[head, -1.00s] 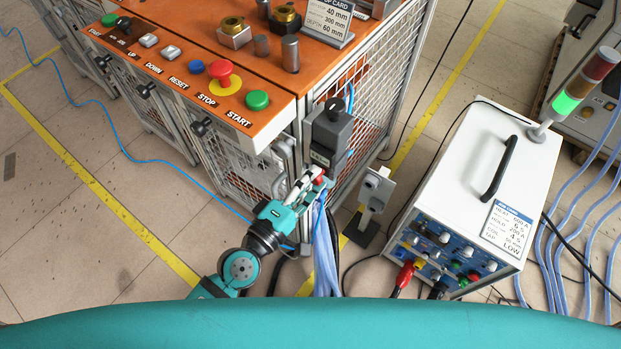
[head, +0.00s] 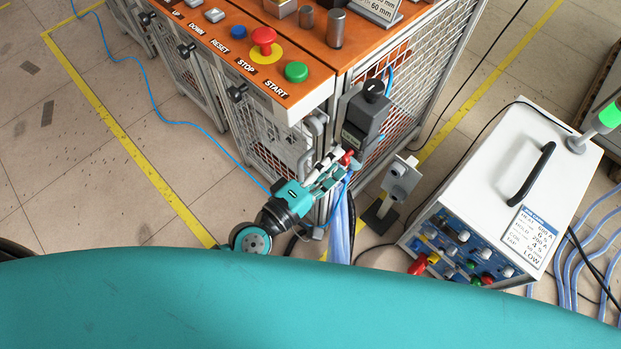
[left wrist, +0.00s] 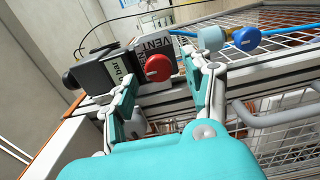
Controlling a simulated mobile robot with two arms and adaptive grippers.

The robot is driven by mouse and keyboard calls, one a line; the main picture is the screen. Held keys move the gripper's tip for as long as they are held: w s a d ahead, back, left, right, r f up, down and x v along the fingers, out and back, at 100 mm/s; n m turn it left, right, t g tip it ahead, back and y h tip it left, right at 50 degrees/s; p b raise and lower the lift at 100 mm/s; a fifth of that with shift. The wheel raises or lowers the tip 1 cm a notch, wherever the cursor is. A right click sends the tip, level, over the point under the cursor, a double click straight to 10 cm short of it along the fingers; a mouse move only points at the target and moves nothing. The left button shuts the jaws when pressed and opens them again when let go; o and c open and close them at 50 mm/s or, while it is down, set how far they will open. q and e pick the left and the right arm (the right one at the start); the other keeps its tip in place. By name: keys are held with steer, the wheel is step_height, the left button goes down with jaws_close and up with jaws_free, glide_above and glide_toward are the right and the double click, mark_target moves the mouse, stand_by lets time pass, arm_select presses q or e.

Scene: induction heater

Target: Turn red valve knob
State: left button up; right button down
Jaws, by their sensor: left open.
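The red valve knob (left wrist: 158,67) is round and shows in the left wrist view in front of a grey and black valve unit with lettering (left wrist: 135,68). In the head view a small red part of it (head: 346,158) shows below the dark grey box on the workbench corner. My left gripper (head: 338,158) is open at the red knob. In the left wrist view the knob appears between the two fingers of my left gripper (left wrist: 155,62), with gaps on both sides. I cannot tell whether a finger touches it. My right gripper is not in view.
A blue round knob (left wrist: 247,38) sits right of the fingers. The orange-topped workbench (head: 305,65) has a mesh cage below and a grey handle (left wrist: 262,115) close by. Pale blue hoses (head: 341,225) hang under the gripper. A white power unit (head: 500,175) stands right.

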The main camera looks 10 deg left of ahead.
arm_select(q)
steer(key=v, duration=1)
steer(key=shift+s, duration=0.15)
